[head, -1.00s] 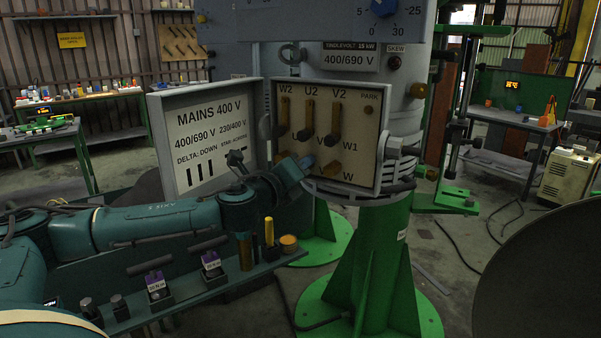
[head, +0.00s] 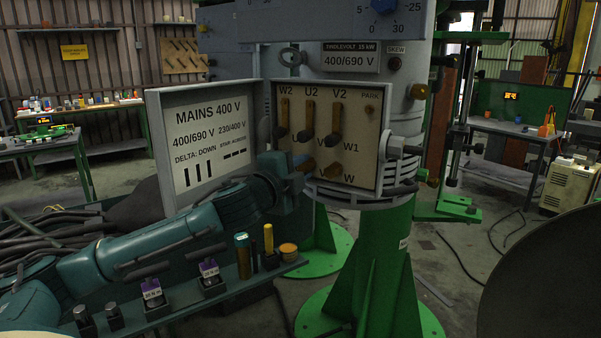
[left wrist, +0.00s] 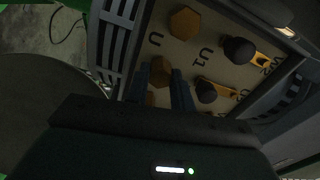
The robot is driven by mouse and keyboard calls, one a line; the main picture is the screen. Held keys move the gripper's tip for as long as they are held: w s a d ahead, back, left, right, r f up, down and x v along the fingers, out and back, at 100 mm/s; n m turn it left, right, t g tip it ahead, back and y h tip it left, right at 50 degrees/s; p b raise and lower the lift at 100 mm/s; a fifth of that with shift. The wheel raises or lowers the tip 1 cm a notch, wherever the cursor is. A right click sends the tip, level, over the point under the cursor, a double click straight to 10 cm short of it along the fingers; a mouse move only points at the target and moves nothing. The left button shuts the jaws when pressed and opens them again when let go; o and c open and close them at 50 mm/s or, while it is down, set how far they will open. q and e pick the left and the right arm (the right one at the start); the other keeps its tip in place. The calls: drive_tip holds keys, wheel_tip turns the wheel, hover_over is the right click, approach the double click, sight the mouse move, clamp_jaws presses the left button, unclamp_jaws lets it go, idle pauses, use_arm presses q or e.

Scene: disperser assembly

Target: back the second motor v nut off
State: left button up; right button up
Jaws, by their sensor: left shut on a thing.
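The motor terminal box (head: 372,150) is open, with brass links and dark knobs on its pale board. My left gripper (head: 304,166) reaches in at the board's lower left, in front of the bottom row. In the left wrist view its fingers (left wrist: 161,84) are shut around the sides of a brass hex nut (left wrist: 160,67), the V nut by its place beside the U nut (left wrist: 185,22). The W nut (head: 333,168) shows to the right of the gripper in the head view. My right gripper is not in view.
The open box door (head: 210,140) stands close to the left of my wrist. Below my arm a shelf (head: 225,296) carries labelled blocks, a yellow-topped tool (head: 268,238) and an orange-topped pot (head: 289,251). A dark round shape (head: 545,270) fills the lower right.

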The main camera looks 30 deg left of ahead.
use_arm(q)
drive_tip(key=shift+n, duration=1.5)
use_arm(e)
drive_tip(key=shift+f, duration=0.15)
use_arm(q)
drive_tip(key=o, duration=1)
drive_tip(key=shift+s+b, duration=0.3)
drive_tip(key=shift+b, duration=0.05)
drive_tip(key=s+b, duration=0.2)
drive_tip(key=s, duration=0.5)
drive_tip(key=shift+d+b, duration=0.2)
drive_tip(key=shift+b, duration=0.2)
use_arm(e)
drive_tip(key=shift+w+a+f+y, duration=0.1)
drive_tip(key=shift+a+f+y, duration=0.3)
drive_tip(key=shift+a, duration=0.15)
